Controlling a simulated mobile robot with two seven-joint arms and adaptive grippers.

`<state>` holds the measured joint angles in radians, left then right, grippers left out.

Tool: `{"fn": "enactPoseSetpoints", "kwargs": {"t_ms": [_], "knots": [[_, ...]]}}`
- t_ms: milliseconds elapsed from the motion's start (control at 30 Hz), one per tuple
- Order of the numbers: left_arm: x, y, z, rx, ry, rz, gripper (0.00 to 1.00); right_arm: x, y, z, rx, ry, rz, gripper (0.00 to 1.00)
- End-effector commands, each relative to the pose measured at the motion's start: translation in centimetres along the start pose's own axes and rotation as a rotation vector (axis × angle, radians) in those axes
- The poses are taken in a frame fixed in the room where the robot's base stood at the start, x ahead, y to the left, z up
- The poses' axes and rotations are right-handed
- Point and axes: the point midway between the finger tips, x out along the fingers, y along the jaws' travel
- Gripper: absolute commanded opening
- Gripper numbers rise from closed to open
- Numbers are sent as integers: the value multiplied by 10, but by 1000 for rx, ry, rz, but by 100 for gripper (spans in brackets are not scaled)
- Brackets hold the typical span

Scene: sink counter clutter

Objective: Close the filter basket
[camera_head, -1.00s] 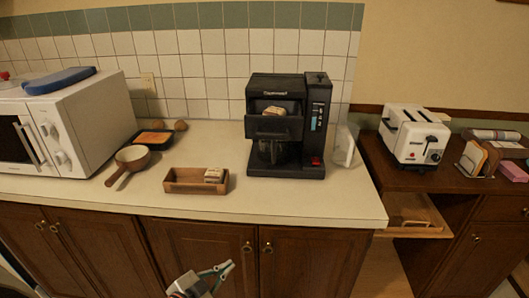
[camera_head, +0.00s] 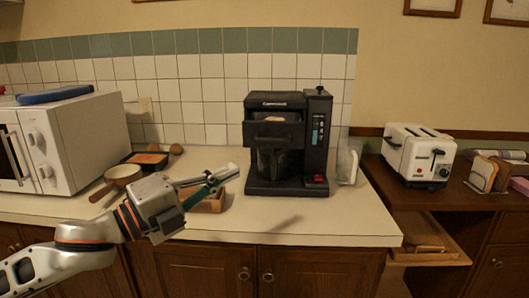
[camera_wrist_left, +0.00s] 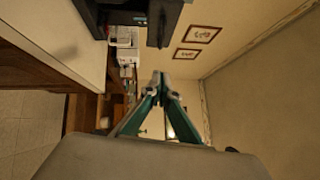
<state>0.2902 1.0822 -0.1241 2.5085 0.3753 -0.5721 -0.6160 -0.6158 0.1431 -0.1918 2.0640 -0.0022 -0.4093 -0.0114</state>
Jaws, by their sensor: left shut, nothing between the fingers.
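The black coffee maker (camera_head: 318,140) stands on the counter. Its filter basket (camera_head: 272,134) juts out from the front below the top housing, with something light tan showing inside it. A dark glass carafe (camera_head: 272,163) sits under the basket, partly in shadow. My left gripper (camera_head: 232,172) is to the left of the coffee maker, lower than the basket and apart from it. Its fingers come together with nothing between them; they also show in the left wrist view (camera_wrist_left: 160,82). A dark part of the machine shows at the top of that view. My right gripper is out of sight.
A wooden box (camera_head: 212,204) is partly hidden behind my left gripper. A pan (camera_head: 123,174) and a white microwave (camera_head: 75,140) stand to the left. A white toaster (camera_head: 418,158) is on the side cabinet at right. The counter front before the machine is clear.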

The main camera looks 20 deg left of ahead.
Motion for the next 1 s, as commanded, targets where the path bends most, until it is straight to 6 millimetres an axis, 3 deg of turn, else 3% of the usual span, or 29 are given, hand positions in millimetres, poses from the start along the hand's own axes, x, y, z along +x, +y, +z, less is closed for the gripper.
{"fn": "enactPoseSetpoints", "kwargs": {"t_ms": [233, 667, 1000], "knots": [[14, 6, 0, -4, 0, 3, 0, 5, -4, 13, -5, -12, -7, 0], [43, 4, 0, -6, 1, 2, 0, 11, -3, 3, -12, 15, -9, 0], [94, 2, 0, -6, 1, 0, 0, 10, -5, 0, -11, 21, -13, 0]]}}
